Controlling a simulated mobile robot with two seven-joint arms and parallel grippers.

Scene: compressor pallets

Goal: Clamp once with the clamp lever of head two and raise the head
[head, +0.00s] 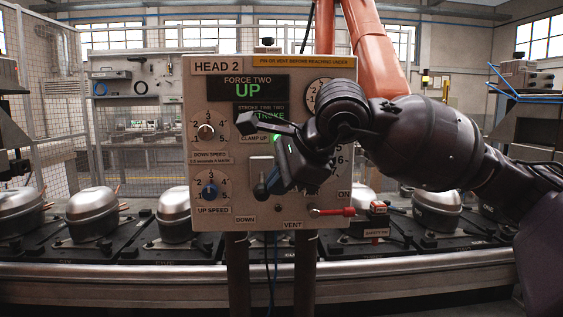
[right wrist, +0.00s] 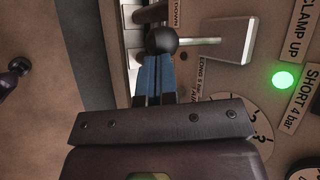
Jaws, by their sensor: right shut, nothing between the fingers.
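The Head 2 panel (head: 205,90) stands upright ahead of me, its display (head: 247,88) reading "UP" in green. My right gripper (head: 268,184) is in front of the panel's lower middle, shut and empty. A black ball knob (right wrist: 161,39) on a metal rod comes from a pale plate (right wrist: 222,40) just beyond the blue fingertips (right wrist: 152,80) in the right wrist view. I cannot tell whether the fingers touch the knob. Whether this lever is the clamp lever shows on no readable label. A green lamp (right wrist: 283,79) beside "CLAMP UP" is lit. My left gripper is out of view.
A red-handled lever (head: 332,211) by "VENT" sticks out at the panel's lower right. Speed dials (head: 209,191) are at its left. Behind runs a conveyor (head: 150,275) with several silver compressors (head: 92,212) on dark pallets. My right arm hides part of the panel's right side.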

